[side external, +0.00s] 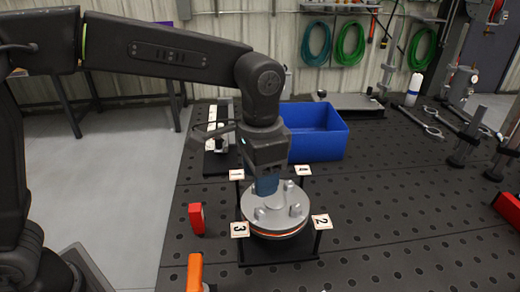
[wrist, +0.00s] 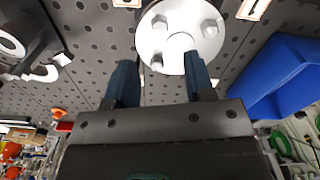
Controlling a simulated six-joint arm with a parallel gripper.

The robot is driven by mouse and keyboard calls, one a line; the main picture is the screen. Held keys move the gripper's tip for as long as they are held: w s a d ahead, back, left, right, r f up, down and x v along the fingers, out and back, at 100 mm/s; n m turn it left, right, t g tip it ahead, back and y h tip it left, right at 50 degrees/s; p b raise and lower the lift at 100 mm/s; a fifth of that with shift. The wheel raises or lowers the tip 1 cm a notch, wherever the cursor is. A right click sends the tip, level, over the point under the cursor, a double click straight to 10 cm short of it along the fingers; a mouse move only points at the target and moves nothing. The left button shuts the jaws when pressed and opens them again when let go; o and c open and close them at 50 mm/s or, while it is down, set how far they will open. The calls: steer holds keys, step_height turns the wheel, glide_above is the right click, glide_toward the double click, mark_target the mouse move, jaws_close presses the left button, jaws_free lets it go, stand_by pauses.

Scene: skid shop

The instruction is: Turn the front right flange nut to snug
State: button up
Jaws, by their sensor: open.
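The round grey flange (side external: 282,201) lies on a dark stand, with an orange ring under its edge. Nuts on studs stand on its top; one nut (side external: 260,213) is near its front left and another (side external: 295,210) near its front right. In the wrist view the flange (wrist: 180,43) is at the top, with nuts (wrist: 159,22), (wrist: 209,28) and (wrist: 156,63) around a central hub. My gripper (side external: 267,192) points down over the back left of the flange. In the wrist view my gripper (wrist: 160,68) is open, its blue fingers apart, with one nut appearing between them. Contact cannot be told.
Numbered cards 1 (side external: 236,174), 2 (side external: 320,221), 3 (side external: 240,230) and 4 (side external: 304,170) surround the flange. A blue bin (side external: 318,145) stands behind it. A red block (side external: 196,218) and an orange piece (side external: 195,272) are at left.

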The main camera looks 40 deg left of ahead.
step_height(320, 180, up, 6)
glide_above(260, 212)
steer(key=shift+w+a+f, duration=0.1)
steer(key=shift+w+f, duration=0.05)
steer(key=shift+f, duration=0.05)
step_height(260, 212, down, 14)
steer(key=n, duration=1.2)
steer(key=shift+c, duration=0.4)
jaws_close()
